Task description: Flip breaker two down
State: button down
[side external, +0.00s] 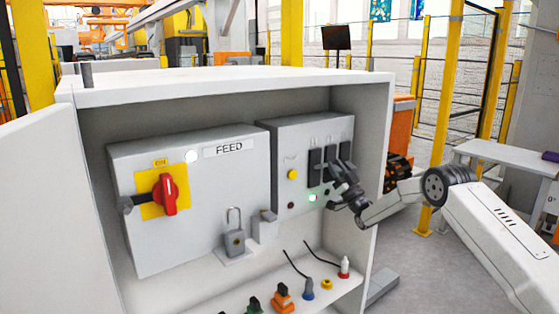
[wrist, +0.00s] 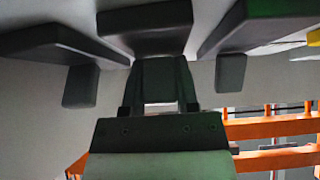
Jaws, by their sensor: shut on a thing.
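The grey breaker box (side external: 284,140) carries three dark breakers side by side. The middle one, breaker two (side external: 330,163), is partly covered by my gripper (side external: 338,180). In the wrist view the middle breaker (wrist: 148,28) lies straight ahead of my gripper (wrist: 160,65). The fingers are shut at its near end, around its lever, which they mostly hide. The left breaker (wrist: 50,42) and right breaker (wrist: 255,28) stand on either side, with their levers (wrist: 81,86) and (wrist: 230,72) clear of the fingers.
A FEED panel (side external: 205,215) with a red rotary switch (side external: 169,194) and a padlock (side external: 234,242) is left of the breaker box. A yellow button (side external: 292,174) and lit green lamp (side external: 312,198) sit near the breakers. The cabinet's right wall (side external: 373,150) is close to my arm.

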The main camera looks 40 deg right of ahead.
jog(key=shift+r, duration=0.15)
jog(key=shift+c, duration=1.8)
grip_release()
jog(key=shift+s+f, duration=0.1)
jog(key=shift+f, duration=0.15)
jog(key=v, duration=0.7)
jog(key=shift+s+f, duration=0.15)
